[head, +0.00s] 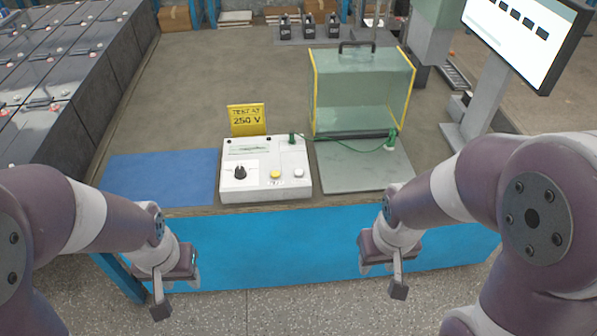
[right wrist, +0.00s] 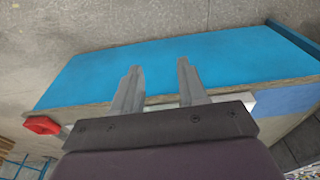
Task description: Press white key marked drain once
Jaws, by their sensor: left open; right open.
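The white tester box (head: 265,168) stands near the front edge of the bench. On its sloped face are a black knob (head: 239,172), a yellow key (head: 275,174) and a white key (head: 299,173); the small lettering is too small to read. My left gripper (head: 176,292) is open and empty, low in front of the bench's blue front, left of the box. My right gripper (head: 397,277) is open and empty, low in front of the bench, right of the box; its two fingers (right wrist: 160,85) show apart in the right wrist view.
A yellow sign (head: 247,119) reading "TEST AT 250 V" stands behind the box. A clear yellow-edged enclosure (head: 361,90) stands behind a grey plate (head: 362,170), with a green lead (head: 345,145) running to the box. A blue mat (head: 160,177) lies left. A monitor (head: 525,40) stands right.

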